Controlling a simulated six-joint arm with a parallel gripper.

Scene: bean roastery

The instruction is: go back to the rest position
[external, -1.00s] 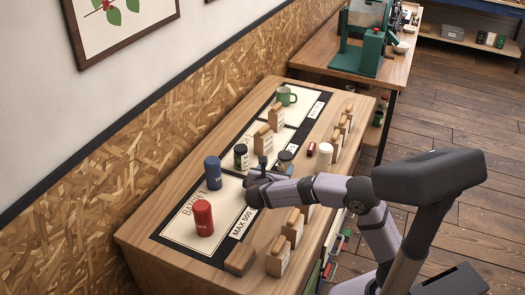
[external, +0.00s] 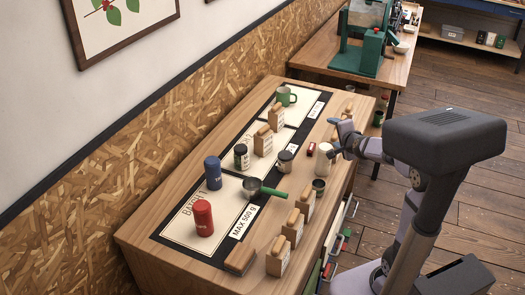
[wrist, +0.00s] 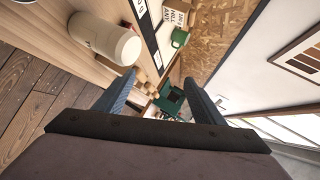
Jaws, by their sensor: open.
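My gripper (external: 335,130) is in the air near the right edge of the wooden table (external: 150,228), above and beside a cream cylinder (external: 323,158). In the wrist view its two blue-grey fingers (wrist: 160,98) are spread apart with nothing between them. The cream cylinder also shows in the wrist view (wrist: 105,38), to the left of the fingers and apart from them. A metal scoop with a green handle (external: 264,190) lies on the table at the edge of the cream mat area, clear of the gripper.
A red canister (external: 203,218), a blue canister (external: 212,172), several wood-topped bags (external: 278,256), jars (external: 241,157) and a green mug (external: 286,95) stand on the table. A green machine (external: 363,45) stands on the far table. The air around my arm looks clear.

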